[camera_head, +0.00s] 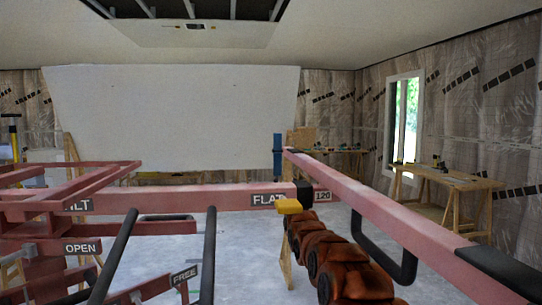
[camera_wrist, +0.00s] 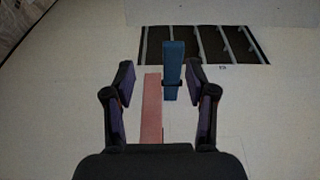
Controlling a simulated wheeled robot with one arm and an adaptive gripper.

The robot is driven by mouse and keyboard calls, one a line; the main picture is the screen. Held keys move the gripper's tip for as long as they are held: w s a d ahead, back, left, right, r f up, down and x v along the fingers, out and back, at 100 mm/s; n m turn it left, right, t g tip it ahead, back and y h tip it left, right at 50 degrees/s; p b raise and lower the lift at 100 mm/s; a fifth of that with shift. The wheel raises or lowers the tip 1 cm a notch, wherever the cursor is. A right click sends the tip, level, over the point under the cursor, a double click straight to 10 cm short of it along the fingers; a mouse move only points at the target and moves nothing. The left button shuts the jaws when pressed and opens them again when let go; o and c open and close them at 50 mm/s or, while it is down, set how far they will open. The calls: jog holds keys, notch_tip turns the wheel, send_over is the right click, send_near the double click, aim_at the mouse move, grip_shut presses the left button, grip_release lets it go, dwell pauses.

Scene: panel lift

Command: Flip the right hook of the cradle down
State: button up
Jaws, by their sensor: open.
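The blue hook (camera_head: 277,155) stands upright at the far end of the cradle's long pink right-hand bar (camera_head: 390,212). In the wrist view the blue hook (camera_wrist: 173,68) shows in the gap between the fingers, right of centre, with a dark band near its lower end. The pink bar (camera_wrist: 152,108) shows just left of it. My gripper (camera_wrist: 163,80) is open, with one dark finger on each side of the hook and bar. I see no clear contact, and the depth between fingers and hook is hard to judge. I cannot make out the gripper in the head view.
Pink lift frames with labels and black handles (camera_head: 208,255) fill the left foreground. A large white panel (camera_head: 180,118) stands behind. A wooden workbench (camera_head: 445,180) is at the right wall. The ceiling has a dark opening (camera_wrist: 203,44). Grey floor (camera_head: 240,250) shows between the frames.

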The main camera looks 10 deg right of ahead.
aim_at(278, 163)
jog(key=shift+t, duration=0.7)
jog(key=w+r+p, duration=0.1)
jog(key=r+p, duration=0.1)
jog(key=w+a+r+p, duration=0.1)
jog(key=w+r+p, duration=0.1)
jog(key=w+a+r+p, duration=0.1)
jog(key=w+r+p, duration=0.1)
jog(key=shift+p, duration=0.3)
jog(key=p+x, duration=0.2)
jog(key=p, duration=0.1)
jog(key=shift+w+p, duration=0.25)
jog(key=shift+p, duration=0.05)
jog(key=shift+c, duration=0.2)
grip_shut()
